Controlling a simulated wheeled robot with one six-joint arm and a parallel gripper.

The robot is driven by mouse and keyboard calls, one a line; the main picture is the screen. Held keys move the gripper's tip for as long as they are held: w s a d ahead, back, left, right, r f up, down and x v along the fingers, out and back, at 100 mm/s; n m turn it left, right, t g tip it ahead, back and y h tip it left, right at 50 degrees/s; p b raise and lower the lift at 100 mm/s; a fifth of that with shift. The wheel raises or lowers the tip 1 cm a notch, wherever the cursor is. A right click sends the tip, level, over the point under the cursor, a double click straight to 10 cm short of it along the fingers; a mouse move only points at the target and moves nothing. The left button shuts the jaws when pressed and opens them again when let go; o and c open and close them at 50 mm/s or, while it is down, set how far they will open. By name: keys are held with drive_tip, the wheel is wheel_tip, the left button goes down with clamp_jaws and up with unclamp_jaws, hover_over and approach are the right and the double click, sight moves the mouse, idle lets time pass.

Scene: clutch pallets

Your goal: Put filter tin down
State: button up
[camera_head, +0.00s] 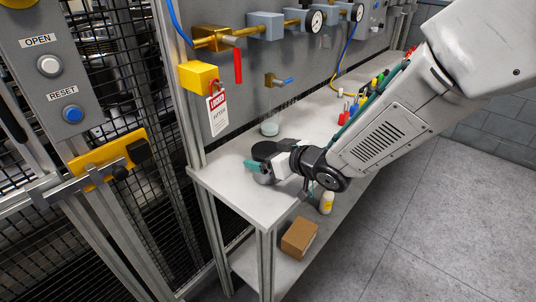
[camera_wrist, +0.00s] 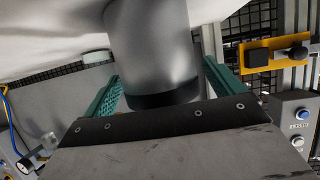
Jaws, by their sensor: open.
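The filter tin (camera_wrist: 152,45) is a grey metal cylinder with a dark band, seen close up in the wrist view. It stands between the two teal fingers of my gripper (camera_wrist: 160,85), with a gap showing beside the fingers. In the head view the tin (camera_head: 268,149) shows a dark round top near the front end of the pale bench (camera_head: 235,196). My gripper (camera_head: 258,168) reaches it from the right, low over the bench, with its jaws open. The gripper hides part of the tin's side. The tin looks upright on the bench top.
A small clear jar (camera_head: 270,128) stands behind the tin by the panel. Colourful-handled tools (camera_head: 366,97) lie farther back. A cardboard box (camera_head: 299,239) and a yellow-white bottle (camera_head: 326,202) are on the lower shelf. A red lockout tag (camera_head: 217,112) hangs left. Bare bench lies in front of the tin.

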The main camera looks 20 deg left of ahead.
drive_tip(key=shift+d+r, duration=0.1)
drive_tip(key=shift+r, duration=0.1)
drive_tip(key=v, duration=1.2)
drive_tip(key=w+d+r+m+t+h, duration=0.3)
drive_tip(key=w+d+h, duration=0.1)
drive_tip(key=d, duration=0.5)
drive_tip(key=s+d+r+m+h, duration=0.1)
drive_tip(key=s+d+m+h, duration=0.2)
drive_tip(key=d, duration=0.6)
drive_tip(key=s+d+r+m+h, duration=0.15)
drive_tip(key=d+h, duration=0.25)
drive_tip(key=d, duration=0.6)
drive_tip(key=s+d+r+m+g, duration=0.1)
drive_tip(key=s+d+m+g, duration=0.1)
drive_tip(key=s, duration=0.8)
drive_tip(key=s+d+m+g+h, duration=0.1)
drive_tip(key=s+d+m+g, duration=0.2)
drive_tip(key=s, duration=0.8)
drive_tip(key=d+g, duration=0.1)
drive_tip(key=g, duration=0.1)
drive_tip(key=shift+d+r+g, duration=0.35)
drive_tip(key=shift+r+g, duration=0.05)
